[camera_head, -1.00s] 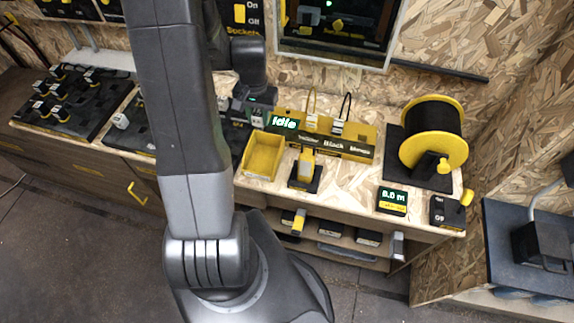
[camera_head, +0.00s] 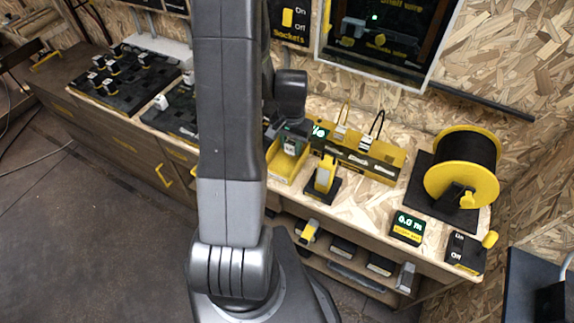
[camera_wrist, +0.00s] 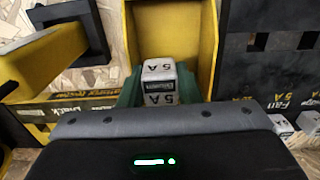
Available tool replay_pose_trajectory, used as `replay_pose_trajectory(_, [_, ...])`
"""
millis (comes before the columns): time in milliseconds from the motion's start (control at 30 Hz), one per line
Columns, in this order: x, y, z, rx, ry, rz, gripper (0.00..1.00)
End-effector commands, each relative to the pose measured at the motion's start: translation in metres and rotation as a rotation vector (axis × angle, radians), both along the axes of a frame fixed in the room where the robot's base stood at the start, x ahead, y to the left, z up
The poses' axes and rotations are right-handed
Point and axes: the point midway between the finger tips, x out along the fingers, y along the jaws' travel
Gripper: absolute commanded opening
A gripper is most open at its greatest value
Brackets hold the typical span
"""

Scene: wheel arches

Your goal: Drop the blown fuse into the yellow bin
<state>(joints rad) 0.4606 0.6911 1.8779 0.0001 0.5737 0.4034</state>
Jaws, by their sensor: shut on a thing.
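The fuse is a small grey-white block marked 5 A, held between the dark green fingers of my gripper (camera_wrist: 160,78) in the wrist view (camera_wrist: 159,93). In the head view my gripper (camera_head: 291,140) is over the back part of the yellow bin (camera_head: 282,172), with the pale fuse (camera_head: 290,148) showing below it. The bin's yellow walls (camera_wrist: 209,45) rise behind the fuse in the wrist view. I cannot tell how far the fuse is above the bin floor. Whether the fuse is blown does not show.
A yellow-handled tool on a black stand (camera_head: 324,178) stands just right of the bin. A yellow rack with looped wires (camera_head: 362,158) is behind it. A large cable spool (camera_head: 465,165) stands further right. Black socket boards (camera_head: 112,80) lie to the left.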

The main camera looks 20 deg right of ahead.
Motion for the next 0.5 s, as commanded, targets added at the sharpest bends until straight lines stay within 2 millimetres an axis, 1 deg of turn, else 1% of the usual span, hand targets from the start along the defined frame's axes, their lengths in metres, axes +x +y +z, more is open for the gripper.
replay_pose_trajectory(33, [0.0000,0.0000,-0.0057,0.000,0.000,0.000,0.08])
replay_pose_trajectory(67, [0.0001,-0.0001,-0.0065,0.000,0.000,0.000,0.08])
replay_pose_trajectory(333, [0.0003,-0.0002,-0.0060,-0.001,-0.001,0.000,0.08])
replay_pose_trajectory(367, [0.0001,-0.0001,-0.0060,-0.001,-0.001,0.000,0.36])
replay_pose_trajectory(400, [0.0001,-0.0001,-0.0060,-0.001,-0.001,0.000,0.44])
replay_pose_trajectory(467, [0.0001,-0.0001,-0.0060,-0.001,-0.001,0.000,0.56])
replay_pose_trajectory(500, [0.0001,-0.0001,-0.0060,-0.001,-0.001,0.000,0.56])
